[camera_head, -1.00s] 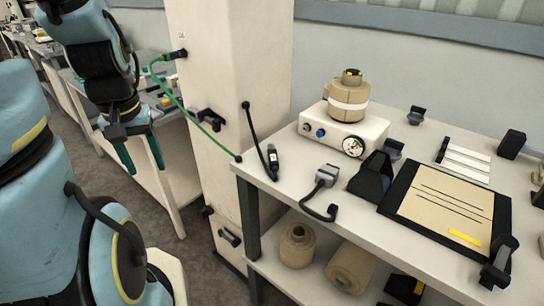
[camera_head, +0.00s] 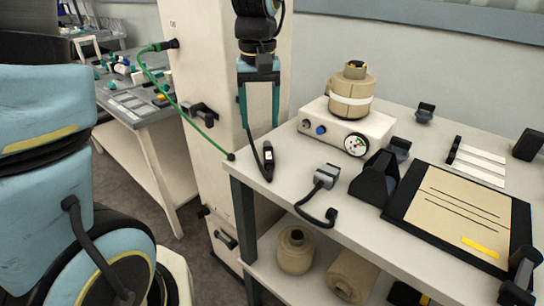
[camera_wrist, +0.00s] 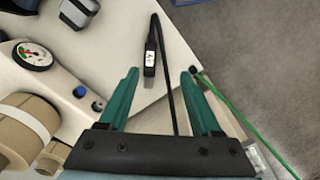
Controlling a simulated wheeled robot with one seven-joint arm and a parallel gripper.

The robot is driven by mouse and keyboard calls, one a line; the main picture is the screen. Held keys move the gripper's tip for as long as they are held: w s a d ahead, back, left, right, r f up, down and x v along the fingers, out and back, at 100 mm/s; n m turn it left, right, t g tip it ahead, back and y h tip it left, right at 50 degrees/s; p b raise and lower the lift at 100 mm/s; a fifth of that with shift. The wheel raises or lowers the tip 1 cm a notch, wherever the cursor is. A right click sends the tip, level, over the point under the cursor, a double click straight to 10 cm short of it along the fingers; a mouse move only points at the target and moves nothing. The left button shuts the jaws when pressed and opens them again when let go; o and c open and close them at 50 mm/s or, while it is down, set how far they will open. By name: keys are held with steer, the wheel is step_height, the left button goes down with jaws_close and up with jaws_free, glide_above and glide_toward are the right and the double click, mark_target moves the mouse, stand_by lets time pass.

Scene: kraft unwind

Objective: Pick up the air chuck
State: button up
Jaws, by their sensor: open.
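A slim black handheld piece with a white label, which I take for the air chuck (camera_head: 268,158), stands or lies at the near left corner of the bench, on a black hose. It also shows in the wrist view (camera_wrist: 150,60), just beyond the fingertips and roughly between their lines, with the hose running down between the fingers. My gripper (camera_head: 260,126) points down above this corner, its two green fingers apart. In the wrist view my gripper (camera_wrist: 160,76) is open and empty. It appears apart from the air chuck.
The bench top (camera_head: 290,185) also holds a grey-headed tool (camera_head: 326,176) with a curved black handle and a white gauge box (camera_head: 345,130) bearing a tan roll. A pale column (camera_head: 195,75) stands close behind the gripper. A green hose (camera_head: 180,103) hangs from it to the bench corner.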

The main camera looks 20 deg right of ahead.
steer(key=d, duration=0.1)
glide_above(269, 157)
steer(key=f, duration=0.5)
steer(key=shift+s+a+f+p, duration=0.15)
steer(key=shift+a+f+p, duration=0.15)
steer(key=shift+p, duration=0.05)
steer(key=shift+d+f+p, duration=0.15)
steer(key=shift+f+p, duration=0.2)
steer(key=shift+f, duration=0.9)
steer(key=shift+d+f+p, duration=0.1)
steer(key=shift+f+p, duration=0.25)
steer(key=shift+f, duration=0.9)
jaws_close()
